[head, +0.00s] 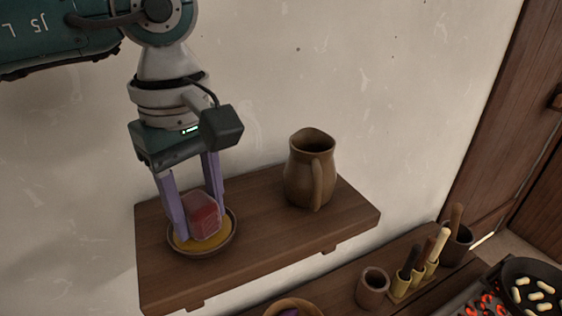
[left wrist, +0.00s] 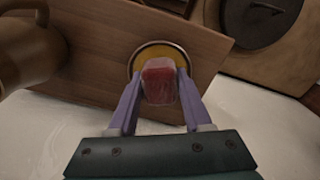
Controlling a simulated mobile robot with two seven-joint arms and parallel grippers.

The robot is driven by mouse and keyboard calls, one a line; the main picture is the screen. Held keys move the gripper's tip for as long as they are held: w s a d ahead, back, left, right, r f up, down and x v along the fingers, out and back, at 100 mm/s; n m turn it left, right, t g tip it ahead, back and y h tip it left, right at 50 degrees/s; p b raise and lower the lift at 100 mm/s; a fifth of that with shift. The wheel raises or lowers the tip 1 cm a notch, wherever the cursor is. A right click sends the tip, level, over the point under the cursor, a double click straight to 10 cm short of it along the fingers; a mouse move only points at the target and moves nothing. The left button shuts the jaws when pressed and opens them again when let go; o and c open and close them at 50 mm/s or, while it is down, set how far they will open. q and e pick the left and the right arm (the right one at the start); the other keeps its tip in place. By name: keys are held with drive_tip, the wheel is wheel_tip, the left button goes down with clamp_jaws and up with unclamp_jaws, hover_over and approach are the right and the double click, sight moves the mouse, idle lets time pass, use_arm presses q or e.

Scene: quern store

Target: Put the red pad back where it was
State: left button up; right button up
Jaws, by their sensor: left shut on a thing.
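The red pad (head: 203,216) is a small block, dark red in front and paler pink on top. My left gripper (head: 194,211) comes down from above with its two purple fingers on either side of the pad and is shut on it. The pad is over a round dish with a yellow inside (head: 182,244), within its rim; I cannot tell whether it touches the bottom. In the left wrist view the pad (left wrist: 160,84) sits between the fingertips, with the dish (left wrist: 152,49) behind it. My right gripper is not in view.
The dish stands on a wooden wall shelf (head: 262,247). A brown jug (head: 311,170) stands to its right. Below are a brown cup (head: 372,288), a holder with several handled tools (head: 405,287), and a pan (head: 533,289) over glowing coals.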

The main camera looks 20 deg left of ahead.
sight(195, 201)
use_arm(q)
drive_tip(key=shift+f, duration=0.1)
drive_tip(key=o, duration=1.2)
drive_tip(key=shift+r, duration=0.45)
wheel_tip(195, 201, up, 12)
drive_tip(key=shift+f+b, duration=0.2)
drive_tip(key=shift+b, duration=0.65)
drive_tip(key=shift+s, duration=0.1)
